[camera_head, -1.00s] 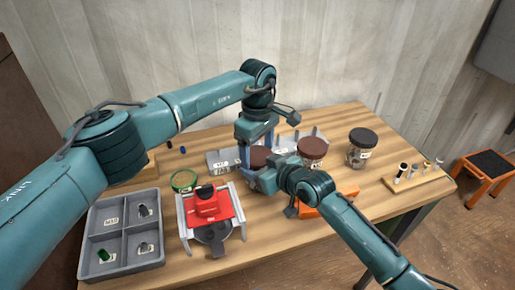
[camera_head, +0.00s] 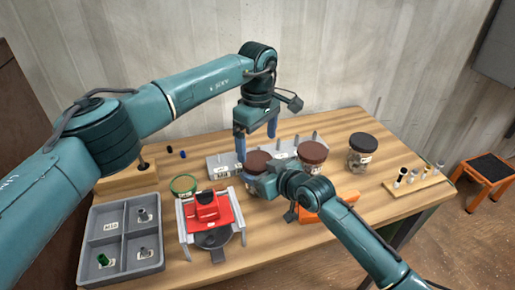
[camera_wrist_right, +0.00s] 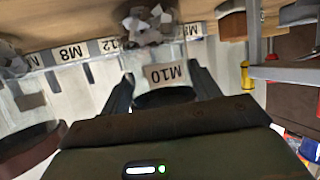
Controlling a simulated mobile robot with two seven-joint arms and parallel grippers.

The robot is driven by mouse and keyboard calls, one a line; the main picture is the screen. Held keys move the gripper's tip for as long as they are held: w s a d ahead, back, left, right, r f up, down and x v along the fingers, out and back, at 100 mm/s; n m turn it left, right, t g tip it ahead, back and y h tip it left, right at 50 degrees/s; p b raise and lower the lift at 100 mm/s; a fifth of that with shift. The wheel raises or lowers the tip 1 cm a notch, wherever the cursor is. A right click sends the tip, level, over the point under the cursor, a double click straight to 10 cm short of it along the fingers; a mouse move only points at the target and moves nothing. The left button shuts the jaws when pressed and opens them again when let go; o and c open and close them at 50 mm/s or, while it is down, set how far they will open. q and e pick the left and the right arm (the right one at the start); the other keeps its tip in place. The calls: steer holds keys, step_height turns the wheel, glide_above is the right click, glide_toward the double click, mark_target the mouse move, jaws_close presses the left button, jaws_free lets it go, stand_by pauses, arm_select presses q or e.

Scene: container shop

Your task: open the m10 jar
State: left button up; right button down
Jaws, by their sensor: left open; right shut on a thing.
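The M10 jar (camera_wrist_right: 165,72) is clear with a label and grey pieces inside. It appears upside down in the right wrist view, between the fingers of my right gripper (camera_wrist_right: 165,90), which is shut on its body. In the head view its brown lid (camera_head: 257,158) is on the jar, and my right wrist hides much of the jar. My left gripper (camera_head: 256,146) is open and empty above the lid, fingers pointing down.
Another brown-lidded jar (camera_head: 312,152) and a black-lidded jar (camera_head: 362,142) stand to the right. A grey labelled rack (camera_head: 222,166) is behind. A red fixture (camera_head: 210,212), a green ring (camera_head: 184,184) and a grey divided tray (camera_head: 125,268) are left. An orange piece (camera_head: 312,215) lies near my right wrist.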

mark_target(258, 160)
arm_select(q)
steer(key=shift+r+m, duration=1.1)
steer(key=shift+r, duration=0.2)
arm_select(e)
steer(key=shift+r, duration=0.1)
arm_select(q)
steer(key=shift+f, duration=3.85)
steer(key=shift+c, duration=0.3)
steer(key=c, duration=0.9)
steer(key=o, duration=1)
steer(key=shift+r, duration=0.1)
step_height(258, 160, up, 8)
steer(key=shift+f, duration=0.2)
steer(key=shift+c, duration=0.2)
steer(key=shift+f, duration=3.9)
